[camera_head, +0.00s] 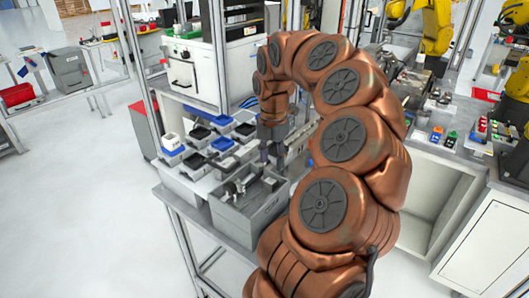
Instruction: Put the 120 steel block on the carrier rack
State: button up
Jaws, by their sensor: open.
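My copper-coloured arm arches over the table from the right, and my gripper (271,157) points down above a grey bin (251,225). The gripper is open. Several metallic grey parts lie in the bin, but they are too small for me to tell which is the 120 steel block. I cannot make out the carrier rack for certain. The area behind the gripper and to its right is partly hidden by my arm.
Small black, white and blue trays (201,133) stand left of and behind the bin. A white machine cabinet (192,72) stands behind them. A workbench (456,150) with small coloured items is at right, near yellow robot arms (437,25). The floor (85,200) at left is clear.

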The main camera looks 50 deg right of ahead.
aim_at(270, 180)
jog(key=shift+w+a+f+p, duration=0.1)
jog(key=shift+f+p, duration=0.3)
jog(key=shift+f, duration=1.4)
jog(key=shift+a+f+p, duration=0.1)
jog(key=shift+f+p, duration=0.3)
jog(key=shift+f, duration=1.4)
grip_shut()
jog(key=shift+r, duration=0.1)
jog(key=shift+r+p, duration=1.8)
jog(key=shift+r, duration=1.85)
